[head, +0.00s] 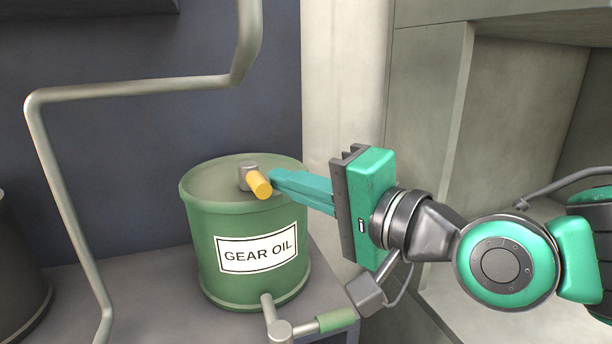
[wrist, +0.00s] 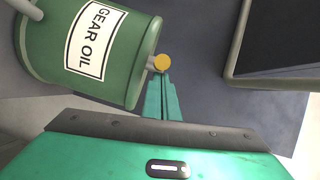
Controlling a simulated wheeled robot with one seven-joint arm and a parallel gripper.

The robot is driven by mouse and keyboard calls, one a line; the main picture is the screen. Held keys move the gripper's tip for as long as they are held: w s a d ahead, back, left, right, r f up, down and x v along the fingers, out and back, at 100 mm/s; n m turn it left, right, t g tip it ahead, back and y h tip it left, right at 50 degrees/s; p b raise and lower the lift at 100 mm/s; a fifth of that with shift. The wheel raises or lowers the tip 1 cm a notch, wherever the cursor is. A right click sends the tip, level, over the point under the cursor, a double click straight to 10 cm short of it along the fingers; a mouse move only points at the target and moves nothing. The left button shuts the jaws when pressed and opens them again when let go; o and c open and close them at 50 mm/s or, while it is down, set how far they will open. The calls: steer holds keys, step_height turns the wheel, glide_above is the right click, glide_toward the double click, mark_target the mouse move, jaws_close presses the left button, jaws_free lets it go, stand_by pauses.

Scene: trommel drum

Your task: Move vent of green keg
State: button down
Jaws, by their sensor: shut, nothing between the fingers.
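The green keg (head: 240,215) labelled GEAR OIL stands upright on a grey shelf. Its vent is a grey fitting with a yellow knob (head: 258,184) on the lid, pointing toward the front right. The knob shows as a yellow disc (wrist: 162,62) in the wrist view, beside the keg (wrist: 125,75). My gripper (head: 274,182) is shut and empty. Its fingertips are right of the knob and very close to it; I cannot tell whether they touch. In the wrist view the fingers (wrist: 163,80) end just at the knob.
A tap with a green handle (head: 335,320) sticks out low at the keg's front. A dark drum (head: 15,270) stands at far left. Pale walls (head: 425,110) rise behind my arm at right.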

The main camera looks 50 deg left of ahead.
steer(key=shift+s, duration=0.65)
steer(key=shift+w, duration=0.1)
steer(key=w+d+r, duration=0.1)
steer(key=w+d, duration=0.2)
steer(key=d, duration=0.8)
steer(key=shift+w, duration=0.25)
steer(key=shift+w+d, duration=0.1)
stand_by(0.6)
